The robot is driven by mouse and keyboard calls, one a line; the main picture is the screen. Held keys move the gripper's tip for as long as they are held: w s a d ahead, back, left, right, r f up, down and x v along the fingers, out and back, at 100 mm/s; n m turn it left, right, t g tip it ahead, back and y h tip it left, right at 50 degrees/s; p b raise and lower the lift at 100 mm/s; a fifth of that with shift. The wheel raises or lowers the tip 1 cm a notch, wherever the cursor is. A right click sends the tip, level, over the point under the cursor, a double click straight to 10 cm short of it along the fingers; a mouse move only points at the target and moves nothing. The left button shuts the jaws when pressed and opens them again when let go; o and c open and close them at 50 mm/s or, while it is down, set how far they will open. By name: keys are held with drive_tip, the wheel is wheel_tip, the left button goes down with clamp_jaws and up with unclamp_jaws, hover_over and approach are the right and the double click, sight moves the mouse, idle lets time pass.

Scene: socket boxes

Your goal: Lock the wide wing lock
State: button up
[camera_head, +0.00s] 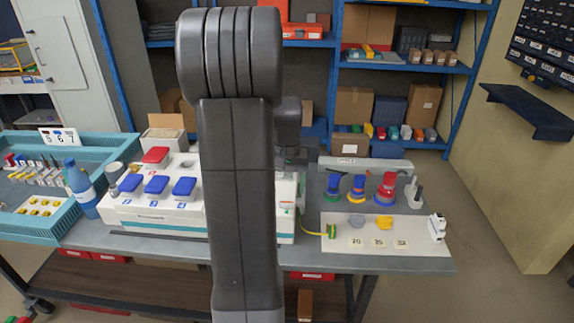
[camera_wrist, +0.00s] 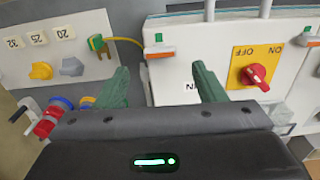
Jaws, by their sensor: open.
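My gripper (camera_wrist: 160,75) is open and empty, its two dark green fingers wide apart over the edge of a white box (camera_wrist: 179,83). A yellow winged knob (camera_wrist: 40,70) and a grey one (camera_wrist: 72,66) sit on a pale panel at the left of the wrist view. They also show in the head view, yellow (camera_head: 384,222) and grey (camera_head: 357,221). The white box carries a red rotary switch (camera_wrist: 256,76) marked ON and OFF. A small orange-and-grey latch (camera_wrist: 160,53) is on its edge, ahead of my fingers. I cannot tell which part is the wide wing lock.
Blue-lidded sockets (camera_head: 156,185) and a teal tray (camera_head: 60,232) are at the left. My arm hides the middle of the bench.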

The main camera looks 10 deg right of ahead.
sight(287, 202)
wheel_tip(287, 202, up, 8)
drive_tip(key=shift+r, duration=0.2)
drive_tip(key=shift+f, duration=0.1)
wheel_tip(287, 202, down, 14)
drive_tip(key=shift+r+p, duration=0.2)
drive_tip(key=shift+p, duration=0.15)
idle(0.4)
